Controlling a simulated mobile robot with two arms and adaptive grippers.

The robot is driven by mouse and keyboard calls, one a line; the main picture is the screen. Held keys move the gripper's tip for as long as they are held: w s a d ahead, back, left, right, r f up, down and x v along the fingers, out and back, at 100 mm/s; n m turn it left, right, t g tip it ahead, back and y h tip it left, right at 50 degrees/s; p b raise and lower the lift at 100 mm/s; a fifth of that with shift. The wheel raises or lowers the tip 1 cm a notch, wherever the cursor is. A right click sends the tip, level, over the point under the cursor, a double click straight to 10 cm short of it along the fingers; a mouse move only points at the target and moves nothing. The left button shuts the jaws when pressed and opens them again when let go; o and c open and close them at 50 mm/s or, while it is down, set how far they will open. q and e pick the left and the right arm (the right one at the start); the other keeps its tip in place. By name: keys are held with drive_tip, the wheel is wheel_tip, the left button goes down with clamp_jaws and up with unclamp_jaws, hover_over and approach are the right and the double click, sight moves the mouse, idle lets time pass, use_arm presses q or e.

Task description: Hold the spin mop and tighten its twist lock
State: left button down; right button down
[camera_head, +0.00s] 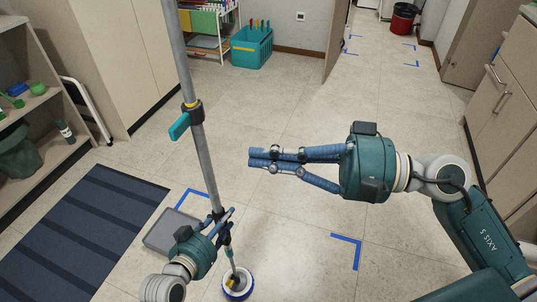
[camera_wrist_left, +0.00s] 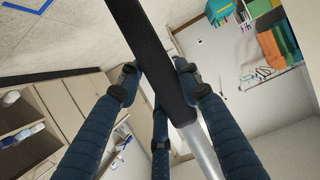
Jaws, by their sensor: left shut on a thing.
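The spin mop's grey pole (camera_head: 203,150) stands slightly tilted. Its dark collar with a yellow band (camera_head: 192,108) and a teal lever (camera_head: 180,127) sits on the upper pole. The lower end reaches a blue-and-white round piece (camera_head: 238,286) on the floor. My left gripper (camera_head: 225,222) is shut on the pole low down, below the collar. In the left wrist view its fingers (camera_wrist_left: 160,72) close around a black sleeve (camera_wrist_left: 150,45), with bare pole (camera_wrist_left: 202,150) beyond. My right gripper (camera_head: 252,157) is empty, right of the pole and lower than the collar.
A grey flat tray (camera_head: 160,238) and a striped dark mat (camera_head: 80,235) lie at left. Shelves (camera_head: 45,130) stand at far left, a teal basket (camera_head: 252,50) at the back, drawers (camera_head: 500,110) at right. The middle floor is clear apart from blue tape marks.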

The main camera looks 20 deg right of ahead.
idle(0.3)
use_arm(q)
drive_tip(key=c, duration=1.1)
unclamp_jaws()
